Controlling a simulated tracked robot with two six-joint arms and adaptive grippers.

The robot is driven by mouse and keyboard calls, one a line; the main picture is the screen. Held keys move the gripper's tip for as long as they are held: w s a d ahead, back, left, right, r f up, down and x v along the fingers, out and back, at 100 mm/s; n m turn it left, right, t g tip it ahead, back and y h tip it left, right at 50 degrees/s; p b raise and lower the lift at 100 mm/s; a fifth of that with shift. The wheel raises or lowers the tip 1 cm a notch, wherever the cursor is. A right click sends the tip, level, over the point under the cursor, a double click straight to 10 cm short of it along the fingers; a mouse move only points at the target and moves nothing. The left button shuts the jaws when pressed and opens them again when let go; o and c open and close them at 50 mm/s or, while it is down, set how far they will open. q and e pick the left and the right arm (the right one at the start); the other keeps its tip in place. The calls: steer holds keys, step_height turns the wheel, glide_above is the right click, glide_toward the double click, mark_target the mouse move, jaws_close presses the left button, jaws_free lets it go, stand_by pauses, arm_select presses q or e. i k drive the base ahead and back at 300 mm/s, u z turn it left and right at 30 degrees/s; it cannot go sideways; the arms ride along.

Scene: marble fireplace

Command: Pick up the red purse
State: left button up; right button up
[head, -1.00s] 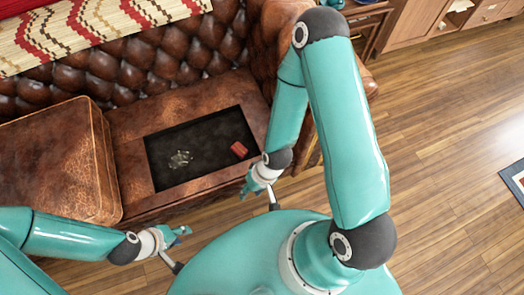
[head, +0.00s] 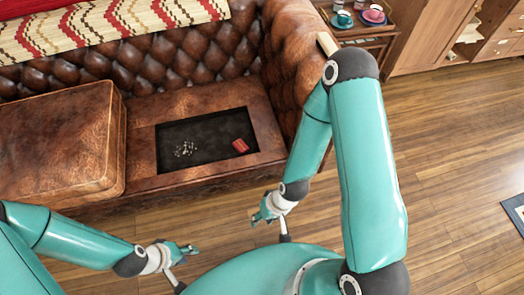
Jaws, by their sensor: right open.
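The red purse (head: 240,145) is small and lies at the right side of a dark recess (head: 215,128) in the brown leather sofa's seat. My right gripper (head: 256,218) is open and empty, in front of the sofa and nearer to me than the purse, not touching it. My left gripper (head: 190,249) is further left and nearer to me, away from the purse. It looks empty, but its finger gap is too small to judge.
Small pale items (head: 185,149) lie left in the recess. A thick seat cushion (head: 60,140) is on the left, the sofa's armrest (head: 296,70) on the right. A side table (head: 365,32) with cups stands beyond. Wooden floor (head: 450,150) is clear at right.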

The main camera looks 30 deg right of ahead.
mark_target(239, 145)
steer(key=u, duration=0.15)
steer(key=i, duration=0.8)
steer(key=z, duration=0.25)
steer(key=k, duration=0.75)
steer(key=u, duration=0.25)
steer(key=i, duration=0.8)
steer(key=z, duration=0.05)
